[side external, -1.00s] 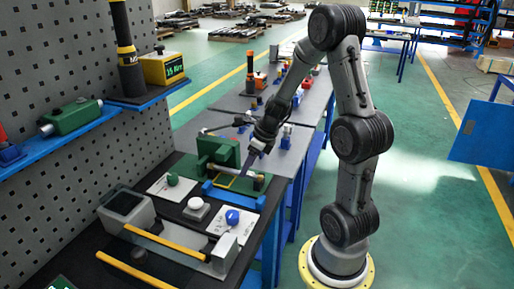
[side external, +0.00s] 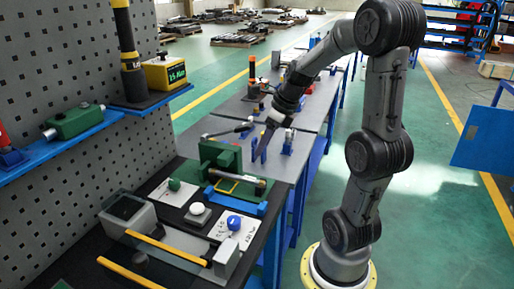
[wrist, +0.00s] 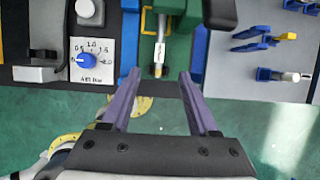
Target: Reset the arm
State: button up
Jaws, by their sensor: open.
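My gripper (side external: 263,145) is raised above the workbench in the side view, with its purple fingers pointing down. In the wrist view my gripper (wrist: 160,88) shows two purple fingers spread apart with nothing between them. The green fixture (side external: 222,158) stands on the bench below and to the left of the gripper. It also shows in the wrist view (wrist: 179,48), just beyond the fingertips. My gripper looks clear of it.
A panel with a blue knob (side external: 234,222) sits at the bench's front, near a white button (side external: 197,208) and a green knob (side external: 174,184). Yellow bars (side external: 165,247) lie nearer the camera. Blue stands (side external: 288,140) are on the grey table behind. Open floor (side external: 440,195) is at right.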

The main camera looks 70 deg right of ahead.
jog(key=a+r+n+t, duration=0.1)
jog(key=a+r+n, duration=0.2)
jog(key=a+n, duration=0.35)
jog(key=a+r+n+t, duration=0.1)
jog(key=a+r+n, duration=0.3)
jog(key=a, duration=0.6)
jog(key=s+a+f+n, duration=0.1)
jog(key=s+n, duration=0.4)
jog(key=n, duration=0.7)
jog(key=s+a+f+n, duration=0.1)
jog(key=s+a+n, duration=0.2)
jog(key=n, duration=1)
jog(key=shift+s+a+f+g, duration=0.25)
jog(key=shift+s+g, duration=0.15)
jog(key=shift+s, duration=0.55)
